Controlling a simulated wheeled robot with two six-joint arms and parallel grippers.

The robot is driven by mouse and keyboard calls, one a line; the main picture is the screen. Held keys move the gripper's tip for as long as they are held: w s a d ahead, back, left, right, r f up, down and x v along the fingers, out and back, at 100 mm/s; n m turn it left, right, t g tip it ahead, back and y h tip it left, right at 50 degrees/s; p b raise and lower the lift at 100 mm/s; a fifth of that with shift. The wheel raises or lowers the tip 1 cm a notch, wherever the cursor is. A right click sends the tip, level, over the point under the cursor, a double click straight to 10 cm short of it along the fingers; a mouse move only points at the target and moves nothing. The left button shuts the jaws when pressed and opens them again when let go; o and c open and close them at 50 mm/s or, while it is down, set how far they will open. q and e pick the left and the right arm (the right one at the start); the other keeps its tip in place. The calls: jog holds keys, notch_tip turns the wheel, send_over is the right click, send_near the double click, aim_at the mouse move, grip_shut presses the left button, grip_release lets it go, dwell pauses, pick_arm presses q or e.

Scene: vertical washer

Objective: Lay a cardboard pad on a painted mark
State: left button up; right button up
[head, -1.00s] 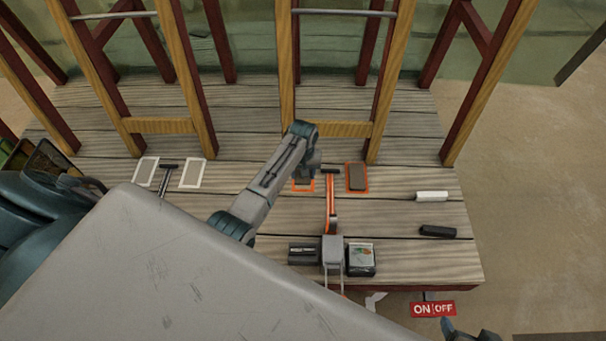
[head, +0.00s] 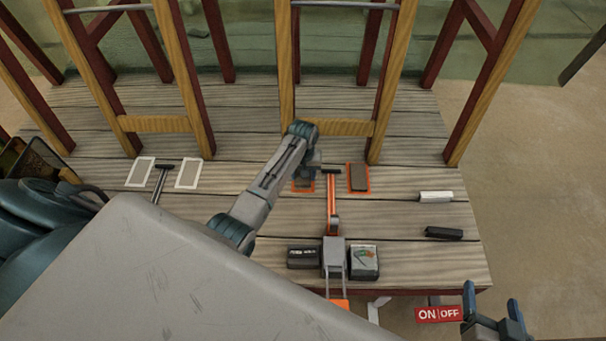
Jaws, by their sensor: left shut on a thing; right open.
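My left gripper (head: 312,170) points down over the left orange-outlined painted mark (head: 303,188). It is shut on a cardboard pad, mostly hidden beneath the wrist; I cannot tell whether that pad touches the boards. A dark brown pad (head: 358,177) lies flat inside the right orange outline. Two white-outlined marks with grey-brown middles, one left (head: 139,172) and one right (head: 188,174), lie on the boards at the left. My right gripper (head: 490,312) is open and empty at the lower right, beyond the deck's front edge.
An orange-shafted tool (head: 332,205) stands between the orange marks. A black box (head: 303,257) and a picture-topped box (head: 364,262) flank its base. Wooden posts (head: 378,90) rise behind. A red ON/OFF sign (head: 438,314) is in front.

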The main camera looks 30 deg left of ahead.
pick_arm(q)
jog(key=shift+w+f+b, duration=0.1)
jog(key=shift+f+b, duration=0.15)
jog(key=shift+b, duration=0.1)
jog(key=shift+a+f+b, duration=0.1)
jog(key=shift+f+b, duration=0.1)
jog(key=shift+b, duration=0.15)
jog(key=shift+w+f+b, duration=0.15)
jog(key=shift+f+b, duration=0.05)
jog(key=shift+b, duration=0.1)
jog(key=shift+f, duration=0.8)
pick_arm(e)
jog(key=w+d+r+t, duration=0.1)
jog(key=w+r+t, duration=0.3)
jog(key=r+t, duration=0.4)
jog(key=shift+r+n, duration=0.3)
jog(key=shift+r, duration=2)
pick_arm(q)
jog(key=o, duration=1)
